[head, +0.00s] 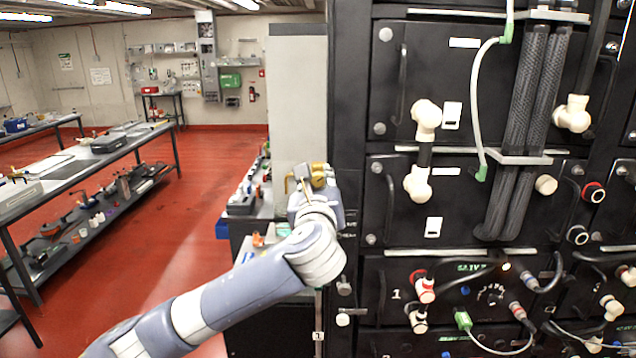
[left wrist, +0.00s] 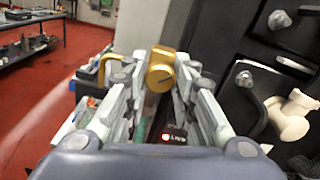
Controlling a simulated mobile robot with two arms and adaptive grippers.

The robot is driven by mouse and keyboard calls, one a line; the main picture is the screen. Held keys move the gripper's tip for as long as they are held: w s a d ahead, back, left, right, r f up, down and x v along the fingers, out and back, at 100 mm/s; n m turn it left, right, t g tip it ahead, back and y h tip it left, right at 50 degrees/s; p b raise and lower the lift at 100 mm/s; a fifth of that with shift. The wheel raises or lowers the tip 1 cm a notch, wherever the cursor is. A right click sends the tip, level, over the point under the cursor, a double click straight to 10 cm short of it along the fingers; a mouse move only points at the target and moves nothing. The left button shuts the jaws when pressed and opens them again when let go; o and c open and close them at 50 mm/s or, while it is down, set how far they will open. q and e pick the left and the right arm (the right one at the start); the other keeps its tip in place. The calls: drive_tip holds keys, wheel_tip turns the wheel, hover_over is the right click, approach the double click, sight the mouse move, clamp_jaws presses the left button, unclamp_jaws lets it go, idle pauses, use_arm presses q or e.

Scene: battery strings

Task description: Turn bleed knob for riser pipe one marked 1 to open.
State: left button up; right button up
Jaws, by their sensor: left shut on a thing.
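A brass knob (left wrist: 161,72) with a dark line on its face sits between my left gripper's fingertips in the left wrist view. My left gripper (left wrist: 158,85) is shut on this knob. In the head view the left gripper (head: 308,188) is at the left edge of the black rack, with brass parts (head: 320,172) showing just beyond it. My gripper and wrist hide most of the knob's mount there. A thin vertical pipe (head: 318,308) with a small white tag (head: 318,336) shows below my wrist. I cannot read any open mark. The right gripper is not in view.
The black battery rack (head: 450,75) with cables and white connectors stands close on the right. A grey cabinet (head: 298,95) is behind the gripper. A low bench with small items (head: 242,205) is left of it. Red floor (head: 195,235) is open farther left.

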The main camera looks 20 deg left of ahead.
use_arm(q)
drive_tip(key=shift+n, duration=0.5)
clamp_jaws()
drive_tip(key=shift+n+b, duration=0.5)
drive_tip(key=shift+n, duration=0.9)
drive_tip(key=n+b, duration=0.1)
drive_tip(key=n, duration=0.3)
drive_tip(key=shift+n, duration=0.6)
